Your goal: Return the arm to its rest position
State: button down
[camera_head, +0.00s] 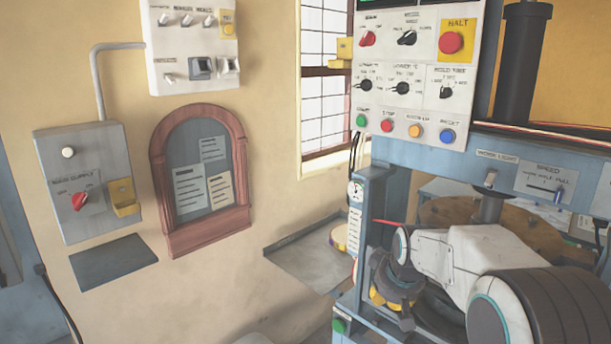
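My white arm with grey and teal joint rings reaches in from the lower right, in front of the blue press frame (395,155). My gripper (398,305) is the dark part hanging below the arm's far end, low in the picture beside the press's left post. It is small and partly merged with dark and yellow parts behind it, so I cannot tell whether its fingers are open or shut. I see no object clearly held in it.
A control panel (420,75) with knobs and coloured buttons is above the arm. A round brown table (520,225) is behind it. A grey supply box (85,180), a switch panel (192,45) and an arched notice board (200,180) hang on the left wall. A grey shelf (305,255) stands left of the press.

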jog(key=s+m+g, duration=0.1)
jog(key=s+m, duration=0.1)
jog(key=s, duration=2.9)
jog(key=shift+s+r+m+g, duration=0.3)
jog(key=shift+s, duration=0.05)
